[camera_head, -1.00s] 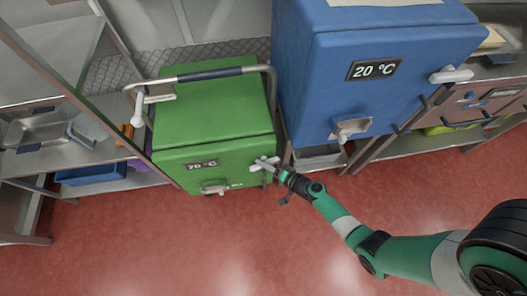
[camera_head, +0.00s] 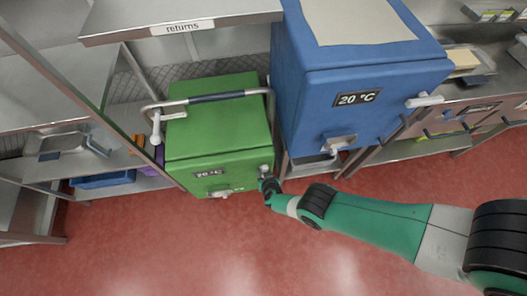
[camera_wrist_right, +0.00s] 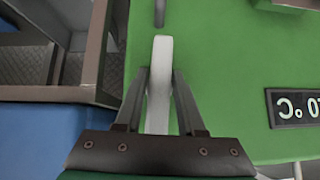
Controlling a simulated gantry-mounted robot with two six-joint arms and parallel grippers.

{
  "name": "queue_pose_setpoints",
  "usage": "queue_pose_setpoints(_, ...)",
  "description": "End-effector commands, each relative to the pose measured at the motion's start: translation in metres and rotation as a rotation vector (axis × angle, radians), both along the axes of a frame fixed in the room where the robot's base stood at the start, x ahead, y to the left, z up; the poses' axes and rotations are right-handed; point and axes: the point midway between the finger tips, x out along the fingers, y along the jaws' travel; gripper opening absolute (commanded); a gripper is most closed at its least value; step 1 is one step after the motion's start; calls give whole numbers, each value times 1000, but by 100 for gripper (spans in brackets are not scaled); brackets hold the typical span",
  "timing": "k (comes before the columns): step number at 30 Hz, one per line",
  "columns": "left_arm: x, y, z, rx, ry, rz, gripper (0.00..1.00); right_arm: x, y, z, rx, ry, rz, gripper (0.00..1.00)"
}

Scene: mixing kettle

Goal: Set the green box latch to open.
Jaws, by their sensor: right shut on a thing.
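The green box (camera_head: 218,118) stands on the floor left of the blue box, with a dark "20 °C" display (camera_head: 209,174) on its front. A pale latch (camera_head: 265,170) sits at the front's right edge, mostly hidden by my right gripper (camera_head: 267,181). In the right wrist view the latch (camera_wrist_right: 160,95) is a light grey bar, upright in the picture, against the green front (camera_wrist_right: 225,60). My right gripper (camera_wrist_right: 161,75) has its two fingers closed on either side of it. My left gripper is out of view.
The blue box (camera_head: 370,70) with its own display and pale handles stands close on the right. A silver rail (camera_head: 215,98) crosses the green box's top. Metal shelves stand left, one marked "returns" (camera_head: 183,28). The red floor (camera_head: 160,255) in front is clear.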

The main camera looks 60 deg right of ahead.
Motion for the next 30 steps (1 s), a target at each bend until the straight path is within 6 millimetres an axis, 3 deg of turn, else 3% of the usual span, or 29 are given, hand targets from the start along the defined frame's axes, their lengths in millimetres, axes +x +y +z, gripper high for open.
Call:
queue_pose_setpoints(2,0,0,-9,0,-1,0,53,3,2,-3,-47,42,2,0)
queue_pose_setpoints(3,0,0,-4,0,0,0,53,1,0,1,-42,41,-1,45)
queue_pose_setpoints(8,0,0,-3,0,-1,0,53,1,0,1,-40,39,1,73)
queue_pose_setpoints(17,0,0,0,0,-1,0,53,0,1,3,-39,40,2,73)
queue_pose_setpoints(30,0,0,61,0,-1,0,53,-29,29,47,-39,41,4,73)
